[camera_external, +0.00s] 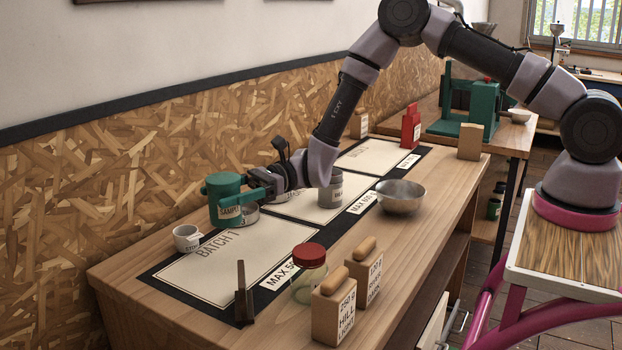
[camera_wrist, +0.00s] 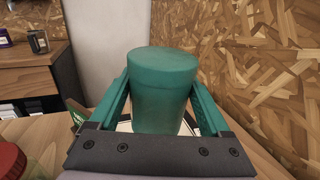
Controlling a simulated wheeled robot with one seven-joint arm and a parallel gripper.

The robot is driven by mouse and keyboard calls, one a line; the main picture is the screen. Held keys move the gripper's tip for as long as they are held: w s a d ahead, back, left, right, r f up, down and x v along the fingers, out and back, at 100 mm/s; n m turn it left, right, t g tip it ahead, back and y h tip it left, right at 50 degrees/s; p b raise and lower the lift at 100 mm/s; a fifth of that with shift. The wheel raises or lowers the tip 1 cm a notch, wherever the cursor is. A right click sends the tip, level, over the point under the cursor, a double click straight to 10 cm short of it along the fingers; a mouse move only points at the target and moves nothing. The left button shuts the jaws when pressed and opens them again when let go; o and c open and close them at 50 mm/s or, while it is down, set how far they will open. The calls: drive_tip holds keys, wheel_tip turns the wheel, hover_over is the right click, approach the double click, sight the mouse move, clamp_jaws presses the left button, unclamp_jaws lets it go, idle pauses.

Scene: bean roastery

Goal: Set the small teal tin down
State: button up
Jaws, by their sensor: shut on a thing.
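The small teal tin (camera_external: 224,205) has a lid and a pale label that seems to read "SAMPLE". My gripper (camera_external: 240,196) is shut on it from the side, with teal fingers on either side. The tin is upright over the far edge of the "BATCH 1" panel (camera_external: 215,275). I cannot tell whether its base touches the mat. In the wrist view the tin (camera_wrist: 163,98) stands between both fingers (camera_wrist: 160,88), its lower part partly hidden by the gripper body.
A metal bowl (camera_external: 400,196) sits right. Most of "BATCH 1" is clear.

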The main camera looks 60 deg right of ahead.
drive_tip(key=s+d+m+t+h, duration=0.1)
drive_tip(key=d+m+t+h, duration=0.55)
drive_tip(key=d, duration=0.75)
drive_tip(key=s+d+m+t+h, duration=0.2)
drive_tip(key=d+m+t+h, duration=0.4)
drive_tip(key=d, duration=0.7)
drive_tip(key=shift+g+h, duration=0.45)
drive_tip(key=shift+h, duration=0.4)
drive_tip(key=shift+d+f, duration=0.2)
drive_tip(key=shift+f, duration=1.6)
drive_tip(key=shift+d+f, duration=0.2)
drive_tip(key=shift+f, duration=1.65)
drive_tip(key=shift+d+f, duration=0.2)
drive_tip(key=shift+f, duration=1.6)
drive_tip(key=shift+f, duration=0.2)
drive_tip(key=o, duration=1.4)
drive_tip(key=shift+r, duration=0.1)
